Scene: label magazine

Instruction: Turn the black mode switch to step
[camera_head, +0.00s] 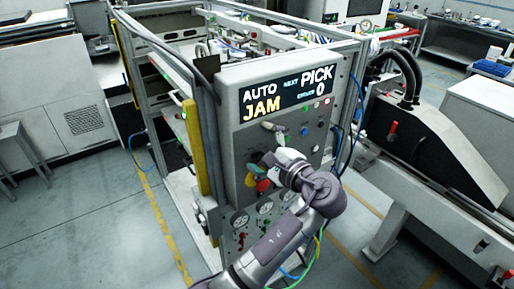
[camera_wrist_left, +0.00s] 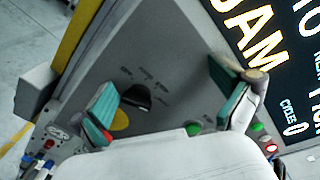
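The black mode switch (camera_wrist_left: 137,96) is a dark knob on the grey panel face (camera_wrist_left: 165,50), in the left wrist view. Small labels around it are too blurred to read. My left gripper (camera_wrist_left: 164,82) is open, its two teal-padded fingers apart, with the switch between them in the picture and closer to the left finger. No contact with the switch shows. In the head view my left gripper (camera_head: 265,152) is in front of the panel, and I cannot make out the switch there. My right gripper is not in view.
The display (camera_head: 287,92) above reads AUTO, JAM, NEXT PICK, CYCLES 0. A yellow disc (camera_wrist_left: 121,120) is close to the left finger. A green button (camera_wrist_left: 194,129) is near the gripper's body. Gauges (camera_head: 265,208) sit low on the panel. A yellow post (camera_head: 190,145) stands left.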

